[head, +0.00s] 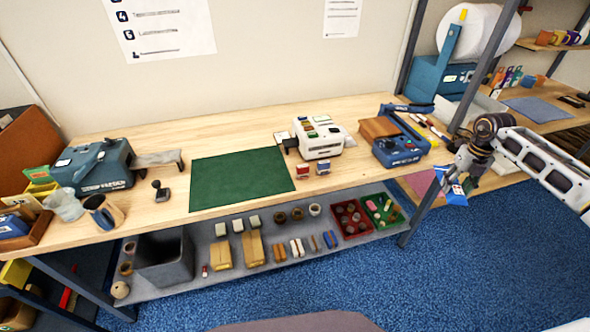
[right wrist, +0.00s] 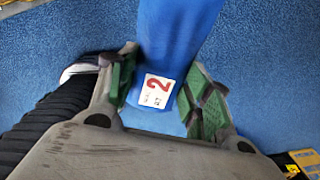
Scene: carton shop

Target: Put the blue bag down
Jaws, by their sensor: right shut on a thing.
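The blue bag (head: 455,194) hangs from my right gripper (head: 447,178) at the right, beyond the right end of the long workbench and above the blue carpet. In the right wrist view the bag (right wrist: 178,35) lies between the green-padded fingers of the gripper (right wrist: 165,72). A white label with a red 2 shows on the bag near the fingers. The bag's far end runs out of the top of that view. My left gripper is not in view.
The wooden workbench (head: 240,132) carries a green mat (head: 240,178), a white machine (head: 318,138) and a blue machine (head: 400,150). A grey lower shelf (head: 340,242) holds bins and parts. A metal post (head: 485,70) stands near my right arm. The mat is clear.

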